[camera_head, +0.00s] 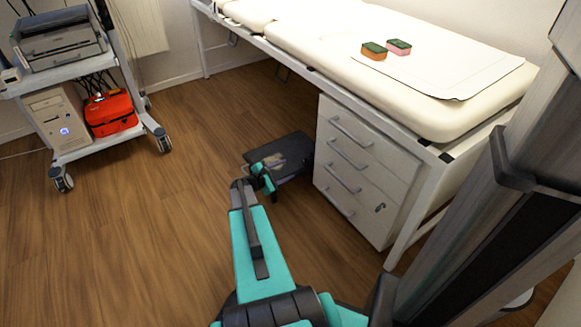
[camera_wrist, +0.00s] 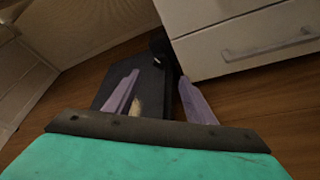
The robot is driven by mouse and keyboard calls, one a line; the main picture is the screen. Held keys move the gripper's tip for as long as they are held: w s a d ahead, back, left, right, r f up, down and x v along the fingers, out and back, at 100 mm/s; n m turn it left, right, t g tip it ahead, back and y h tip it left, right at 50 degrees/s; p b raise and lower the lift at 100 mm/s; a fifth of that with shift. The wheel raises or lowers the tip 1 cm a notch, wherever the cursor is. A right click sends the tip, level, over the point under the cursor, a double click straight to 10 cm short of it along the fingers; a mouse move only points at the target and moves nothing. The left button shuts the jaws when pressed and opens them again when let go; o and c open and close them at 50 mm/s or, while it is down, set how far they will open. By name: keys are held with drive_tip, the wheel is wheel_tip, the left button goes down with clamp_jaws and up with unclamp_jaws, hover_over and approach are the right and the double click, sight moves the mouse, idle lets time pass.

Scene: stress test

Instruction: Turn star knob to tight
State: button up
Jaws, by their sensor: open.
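I cannot make out a star knob for certain in either view. My gripper (camera_wrist: 159,77) is open, its two pale fingers spread with nothing seen held between them. In the head view my gripper end (camera_head: 264,178) is low, in front of a dark flat platform (camera_head: 291,150) near the floor beside the drawer unit. In the wrist view the platform (camera_wrist: 145,85) lies behind and between the fingers. A small black part (camera_wrist: 163,48) stands at its far right corner, against the drawers; its shape is too dark to tell. A pale patch shows between the fingers.
A white drawer unit (camera_head: 366,165) stands right of the platform under an exam couch (camera_head: 440,117). Two sponges (camera_head: 386,48) lie on the couch. A wheeled cart (camera_head: 98,147) with a printer and orange case stands at left. The wooden floor between is clear.

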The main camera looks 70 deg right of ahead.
drive_tip(key=shift+w+a+r, duration=0.2)
drive_tip(key=shift+a, duration=0.35)
